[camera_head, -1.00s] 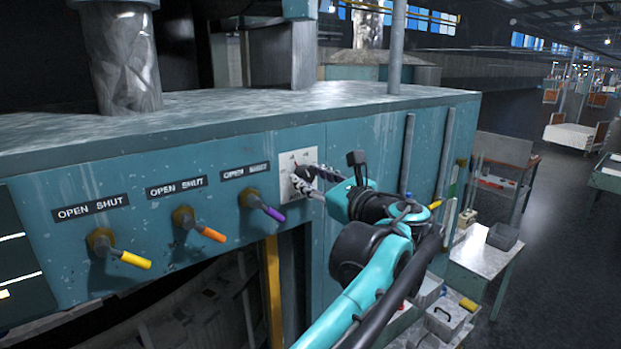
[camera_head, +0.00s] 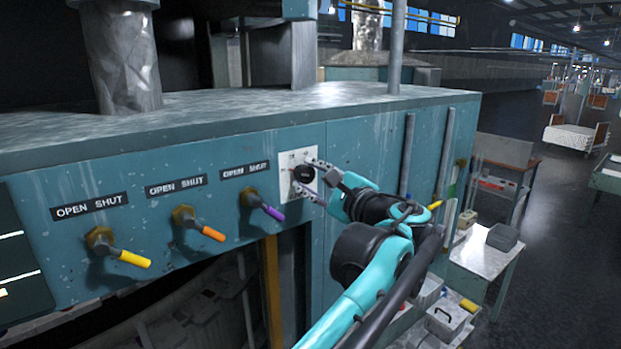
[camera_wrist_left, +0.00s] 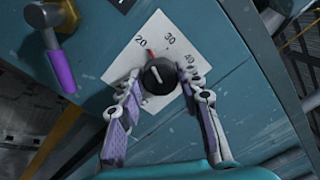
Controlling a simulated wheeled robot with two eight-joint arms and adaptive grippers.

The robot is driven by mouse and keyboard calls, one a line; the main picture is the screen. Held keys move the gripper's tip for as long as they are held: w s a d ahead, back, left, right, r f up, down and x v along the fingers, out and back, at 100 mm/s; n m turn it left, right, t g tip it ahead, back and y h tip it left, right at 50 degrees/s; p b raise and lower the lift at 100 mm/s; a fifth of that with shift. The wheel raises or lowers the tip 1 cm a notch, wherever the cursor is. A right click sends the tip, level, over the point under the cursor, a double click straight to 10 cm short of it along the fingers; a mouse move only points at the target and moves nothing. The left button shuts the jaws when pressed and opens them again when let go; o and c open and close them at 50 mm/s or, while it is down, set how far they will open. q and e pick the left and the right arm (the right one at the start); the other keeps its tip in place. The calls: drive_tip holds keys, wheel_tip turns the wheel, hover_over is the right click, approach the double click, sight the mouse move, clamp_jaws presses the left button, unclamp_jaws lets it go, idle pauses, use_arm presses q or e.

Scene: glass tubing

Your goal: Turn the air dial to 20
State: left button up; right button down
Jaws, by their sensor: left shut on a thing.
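The air dial is a black round knob (camera_head: 303,174) on a white square plate (camera_head: 286,191) on the teal panel. In the left wrist view, the knob (camera_wrist_left: 160,75) has a white line on its face, and the plate (camera_wrist_left: 118,68) shows 20, 30 and 40. A red mark (camera_wrist_left: 150,53) lies by the 20, above the knob. My left gripper (camera_head: 315,180) is shut on the knob, with one finger on each side; it also shows in the left wrist view (camera_wrist_left: 160,92). My right gripper is not in view.
Three valve handles, yellow (camera_head: 134,259), orange (camera_head: 212,233) and purple (camera_head: 272,212), stick out left of the dial under OPEN SHUT labels. Vertical pipes (camera_head: 408,155) stand on the panel to the right. A small table (camera_head: 487,258) stands beyond the panel's right end.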

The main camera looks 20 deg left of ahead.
use_arm(q)
drive_tip(key=shift+n, duration=0.6)
drive_tip(key=o, duration=1.1)
drive_tip(key=shift+o, duration=0.2)
drive_tip(key=v, duration=1.2)
drive_tip(key=shift+f, duration=0.1)
